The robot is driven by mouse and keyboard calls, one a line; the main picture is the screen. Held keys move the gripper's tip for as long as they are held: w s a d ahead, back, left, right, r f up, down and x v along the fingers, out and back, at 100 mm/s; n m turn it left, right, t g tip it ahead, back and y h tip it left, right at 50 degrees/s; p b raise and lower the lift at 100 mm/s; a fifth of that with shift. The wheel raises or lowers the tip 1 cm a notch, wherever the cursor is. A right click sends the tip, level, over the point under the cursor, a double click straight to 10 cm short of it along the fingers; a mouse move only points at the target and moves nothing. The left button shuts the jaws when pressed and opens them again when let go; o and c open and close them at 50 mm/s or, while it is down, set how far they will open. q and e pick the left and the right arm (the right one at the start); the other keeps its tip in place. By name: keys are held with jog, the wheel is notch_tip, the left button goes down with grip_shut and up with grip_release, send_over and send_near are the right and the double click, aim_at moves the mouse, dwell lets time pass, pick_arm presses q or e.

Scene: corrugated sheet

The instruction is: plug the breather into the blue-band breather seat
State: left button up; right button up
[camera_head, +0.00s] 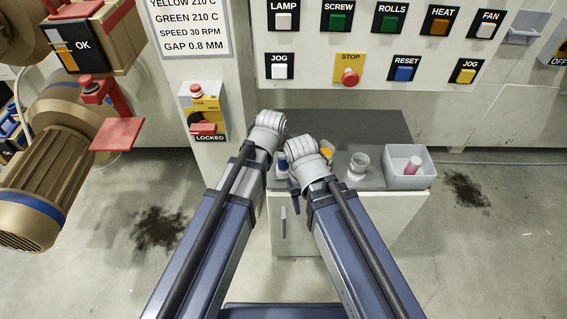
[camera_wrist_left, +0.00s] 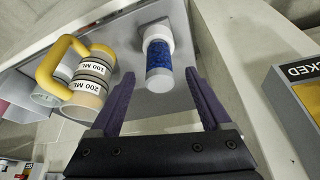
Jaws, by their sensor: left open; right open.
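The breather (camera_wrist_left: 159,58), a white-ended cylinder with a speckled blue middle, stands on the grey cabinet top. Part of it shows between my wrists in the head view (camera_head: 282,164). My left gripper (camera_wrist_left: 158,78) is open, its purple fingers pointing toward the breather with a finger on each side in the picture. I cannot tell whether they touch it. My right gripper (camera_head: 295,190) is largely hidden by its own wrist, low over the cabinet's front; it is open. A blue band (camera_head: 36,188) rings the brown motor at left; I cannot make out a breather seat.
A measuring cup (camera_wrist_left: 90,75) with a yellow handle stands beside the breather. A clear cup (camera_head: 358,166) and a grey bin (camera_head: 410,180) holding a pink item are further right. A lockout box (camera_head: 203,112) on the post is left of my left wrist.

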aim_at(284, 163)
pick_arm(q)
jog(key=b+x, duration=0.4)
jog(key=x, duration=0.1)
jog(key=shift+r, duration=0.2)
grip_shut()
dwell(0.4)
